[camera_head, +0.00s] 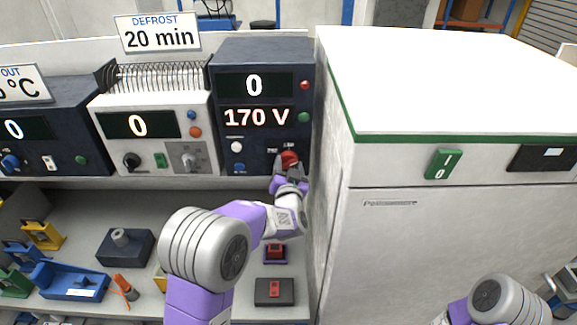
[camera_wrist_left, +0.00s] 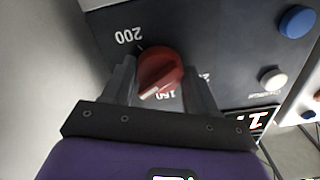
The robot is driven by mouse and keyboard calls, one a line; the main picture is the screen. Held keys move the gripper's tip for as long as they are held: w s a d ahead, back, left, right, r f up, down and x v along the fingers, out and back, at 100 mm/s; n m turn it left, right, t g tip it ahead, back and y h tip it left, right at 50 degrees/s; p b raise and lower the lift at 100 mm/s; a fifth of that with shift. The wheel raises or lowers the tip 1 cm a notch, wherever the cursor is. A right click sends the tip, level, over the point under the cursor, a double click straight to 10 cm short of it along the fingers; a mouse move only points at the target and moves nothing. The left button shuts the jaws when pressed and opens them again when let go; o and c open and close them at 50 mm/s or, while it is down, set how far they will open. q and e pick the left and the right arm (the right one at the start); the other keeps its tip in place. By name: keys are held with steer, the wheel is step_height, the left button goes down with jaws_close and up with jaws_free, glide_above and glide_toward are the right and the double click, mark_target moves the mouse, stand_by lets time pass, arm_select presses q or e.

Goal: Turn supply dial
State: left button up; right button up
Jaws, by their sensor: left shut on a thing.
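The supply dial is a red knob (camera_head: 290,158) low on the right of the dark blue supply unit (camera_head: 225,97). In the left wrist view the red knob (camera_wrist_left: 158,70) sits between the two fingers, near the printed 200 and another label reading about 150. My left gripper (camera_head: 287,176) reaches up to the panel and is shut on the knob; it also shows in the left wrist view (camera_wrist_left: 160,88). The unit's displays read 0 and 170 V. My right arm shows at the lower right of the head view, but its gripper is out of view.
A white cabinet (camera_head: 440,240) stands close on the right of the knob. A white unit (camera_head: 155,120) with a grey dial is to the left. A DEFROST 20 min sign (camera_head: 158,33) is above. Small boxes and a blue tray (camera_head: 68,281) lie on the shelf below.

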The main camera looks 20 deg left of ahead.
arm_select(q)
steer(key=o, duration=1.1)
steer(key=shift+c, duration=0.2)
steer(key=v, duration=0.7)
steer(key=shift+s+b, duration=0.3)
steer(key=shift+d, duration=0.1)
